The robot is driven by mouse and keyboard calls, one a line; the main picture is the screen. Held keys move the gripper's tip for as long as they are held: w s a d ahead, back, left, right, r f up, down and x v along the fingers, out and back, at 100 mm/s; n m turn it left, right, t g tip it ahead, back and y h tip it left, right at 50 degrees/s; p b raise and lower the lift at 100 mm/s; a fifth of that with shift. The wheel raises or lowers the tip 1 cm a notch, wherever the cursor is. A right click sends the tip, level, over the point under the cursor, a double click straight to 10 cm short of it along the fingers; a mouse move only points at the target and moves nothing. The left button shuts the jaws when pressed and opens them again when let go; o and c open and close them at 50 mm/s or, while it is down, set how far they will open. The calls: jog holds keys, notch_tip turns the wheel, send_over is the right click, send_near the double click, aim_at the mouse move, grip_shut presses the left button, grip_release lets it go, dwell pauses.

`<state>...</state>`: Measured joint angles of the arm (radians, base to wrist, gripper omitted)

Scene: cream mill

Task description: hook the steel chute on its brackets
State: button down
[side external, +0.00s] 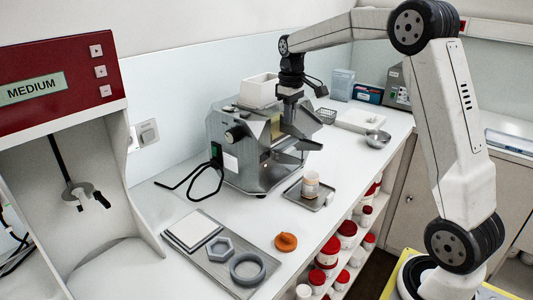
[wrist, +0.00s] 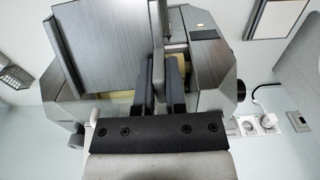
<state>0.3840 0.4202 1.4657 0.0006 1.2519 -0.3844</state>
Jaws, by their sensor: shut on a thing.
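The mill (side external: 240,150) is a grey steel machine in the middle of the bench, with a white hopper on top. My gripper (side external: 297,122) is at its front right side, pointing down. In the wrist view my gripper's dark fingers (wrist: 161,88) are shut on an upright edge of the steel chute (wrist: 100,48). The chute is a broad brushed sheet, slightly tilted in that view, overlapping the mill body (wrist: 205,65). In the side view, steel sheet parts (side external: 303,144) show below my gripper. The brackets are hidden, and I cannot tell whether the chute touches them.
A small tray (side external: 320,203) with a lidded jar (side external: 311,183) stands before the mill. A larger tray (side external: 192,262), grey rings and an orange piece (side external: 286,242) lie at the front. A metal bowl (side external: 378,138) is at right. A black cable (side external: 199,174) lies left of the mill.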

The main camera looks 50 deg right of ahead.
aim_at(290, 131)
jog(key=shift+f, duration=2.55)
jog(key=shift+s+a+f, duration=0.1)
jog(key=shift+s+f, duration=0.15)
jog(key=shift+f, duration=0.35)
jog(key=shift+s+a+f, duration=0.1)
jog(key=shift+s+f, duration=0.2)
jog(key=shift+f, duration=0.35)
jog(key=shift+s+a+f, duration=0.1)
jog(key=shift+s+f, duration=0.15)
jog(key=shift+f, duration=0.35)
dwell(2.2)
jog(key=c, duration=0.6)
grip_release()
jog(key=shift+t, duration=0.5)
jog(key=shift+w+d+r, duration=0.1)
jog(key=shift+w+r, duration=0.1)
jog(key=shift+r, duration=1.7)
jog(key=shift+w+d+r, duration=0.1)
jog(key=shift+w+r, duration=0.05)
jog(key=shift+r, duration=1.75)
jog(key=shift+w+d+r, duration=0.1)
jog(key=shift+w+r, duration=0.1)
jog(key=shift+r, duration=1.7)
